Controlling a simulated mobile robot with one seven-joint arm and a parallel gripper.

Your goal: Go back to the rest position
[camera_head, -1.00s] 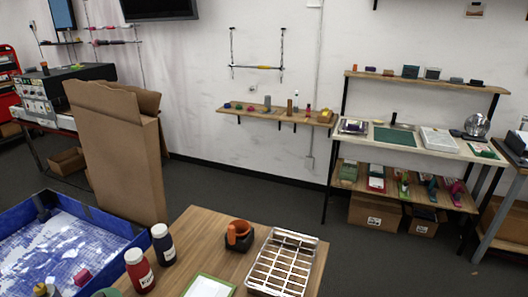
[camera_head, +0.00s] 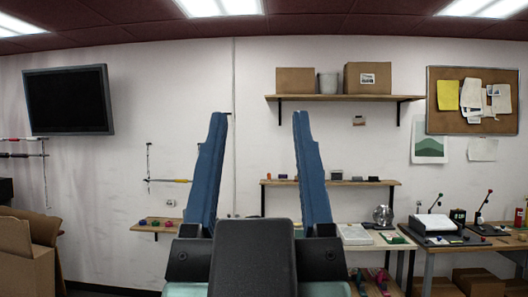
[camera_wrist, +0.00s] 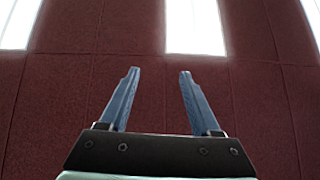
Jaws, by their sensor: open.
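My gripper (camera_head: 258,125) stands upright in the middle of the head view, its two blue fingers pointing up and spread apart. Nothing is between them. In the wrist view my gripper (camera_wrist: 156,75) is also open and empty, against the dark red ceiling (camera_wrist: 130,40). The gripper hides part of the wall and of the shelves behind it.
Behind are a shelf (camera_head: 410,98) with cardboard boxes, a lower shelf (camera_head: 370,183), a cork board (camera_head: 440,122) and a wall screen (camera_head: 68,100). Workbenches stand at the right. A large cardboard box (camera_head: 32,250) is at the left. The space around the gripper looks clear.

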